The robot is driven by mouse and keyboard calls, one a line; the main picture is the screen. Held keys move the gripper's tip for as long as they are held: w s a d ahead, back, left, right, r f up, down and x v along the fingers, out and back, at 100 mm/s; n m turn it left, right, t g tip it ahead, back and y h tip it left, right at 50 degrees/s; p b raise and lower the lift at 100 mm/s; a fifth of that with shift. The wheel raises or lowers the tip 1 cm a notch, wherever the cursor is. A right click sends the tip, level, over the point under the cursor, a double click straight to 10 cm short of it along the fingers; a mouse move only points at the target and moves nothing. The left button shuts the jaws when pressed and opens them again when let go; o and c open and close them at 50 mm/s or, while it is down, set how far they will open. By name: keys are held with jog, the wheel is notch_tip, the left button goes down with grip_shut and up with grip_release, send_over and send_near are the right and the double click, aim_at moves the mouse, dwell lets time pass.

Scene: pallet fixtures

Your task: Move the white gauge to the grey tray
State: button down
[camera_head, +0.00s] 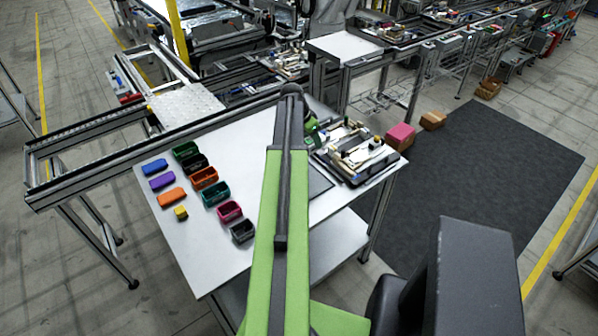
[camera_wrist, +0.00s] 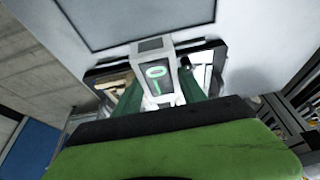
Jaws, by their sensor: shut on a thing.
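The white gauge (camera_wrist: 153,62), a blocky white piece with a green round mark on its dark face, is in the middle of the wrist view. My gripper (camera_wrist: 160,88) is shut on it, with one green finger on each side. In the head view my gripper (camera_head: 311,127) is small and mostly behind my arm, and I cannot make out the gauge there. The grey tray (camera_wrist: 140,22), flat with a darker rim, lies just beyond the gauge at the top of the wrist view. In the head view the grey tray (camera_head: 319,181) is partly hidden by my arm.
A pallet fixture (camera_head: 357,157) with metal parts stands at the table's right edge. Several coloured bins (camera_head: 216,193) and blocks (camera_head: 171,197) fill the left of the white table (camera_head: 190,240). A pink box (camera_head: 400,134) stands beyond the table's right edge.

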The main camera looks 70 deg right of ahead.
jog(key=w+a+f+b, duration=0.1)
jog(key=a, duration=0.1)
jog(key=a+f+b, duration=0.1)
jog(key=a+f, duration=0.1)
jog(key=w+a+f+b, duration=0.1)
jog(key=shift+w+a+f, duration=0.15)
jog(key=shift+w+a, duration=0.2)
jog(key=shift+a, duration=0.05)
jog(key=shift+w+a+f, duration=0.1)
jog(key=shift+w+a, duration=0.15)
jog(key=shift+a, duration=0.15)
notch_tip(320, 180, down, 4)
jog(key=b, duration=0.4)
jog(key=shift+d+f, duration=0.1)
jog(key=shift+f, duration=0.05)
jog(key=shift+r, duration=0.25)
jog(key=shift+f, duration=0.1)
jog(key=c, duration=0.7)
grip_release()
jog(key=shift+o, duration=0.2)
jog(key=p+v, duration=1.1)
jog(key=v, duration=0.1)
